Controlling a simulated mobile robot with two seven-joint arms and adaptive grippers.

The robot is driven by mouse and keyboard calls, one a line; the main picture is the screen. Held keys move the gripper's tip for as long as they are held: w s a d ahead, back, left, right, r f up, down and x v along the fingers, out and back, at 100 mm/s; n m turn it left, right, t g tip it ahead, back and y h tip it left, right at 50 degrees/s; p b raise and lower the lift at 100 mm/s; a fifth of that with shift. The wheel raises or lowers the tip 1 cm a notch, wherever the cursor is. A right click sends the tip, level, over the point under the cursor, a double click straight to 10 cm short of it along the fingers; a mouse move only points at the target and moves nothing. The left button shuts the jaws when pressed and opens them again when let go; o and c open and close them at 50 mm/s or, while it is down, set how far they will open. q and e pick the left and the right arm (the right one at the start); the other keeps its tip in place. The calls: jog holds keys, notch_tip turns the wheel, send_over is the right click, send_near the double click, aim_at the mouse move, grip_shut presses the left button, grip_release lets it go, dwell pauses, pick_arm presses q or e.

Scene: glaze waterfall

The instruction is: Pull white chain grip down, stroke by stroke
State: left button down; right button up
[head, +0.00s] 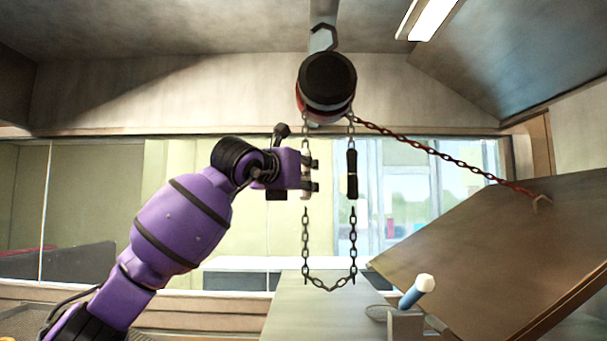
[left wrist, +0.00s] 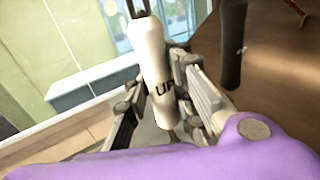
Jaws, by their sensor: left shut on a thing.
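The white chain grip (head: 305,191) hangs upright on the left strand of the looped chain (head: 305,235), below the hoist. My left gripper (head: 313,175) comes in from the left and is shut on the white grip; its fingers hide part of it. In the left wrist view the white grip (left wrist: 150,52) stands between the fingers of my left gripper (left wrist: 155,95), with dark letters that look like "UP". A black grip (head: 352,175) hangs on the right strand, apart from my gripper; it also shows in the left wrist view (left wrist: 233,45). My right gripper is not seen.
The dark and red hoist (head: 327,87) hangs from the ceiling. A rusty chain (head: 440,154) runs from it to a large tilted brown panel (head: 500,255) at right. A blue, white-ended cylinder (head: 416,290) stands by the long table (head: 310,310). The chain loop's bottom hangs free.

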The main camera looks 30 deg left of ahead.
pick_arm(q)
jog(key=shift+s+r, duration=0.15)
jog(key=shift+r, duration=0.1)
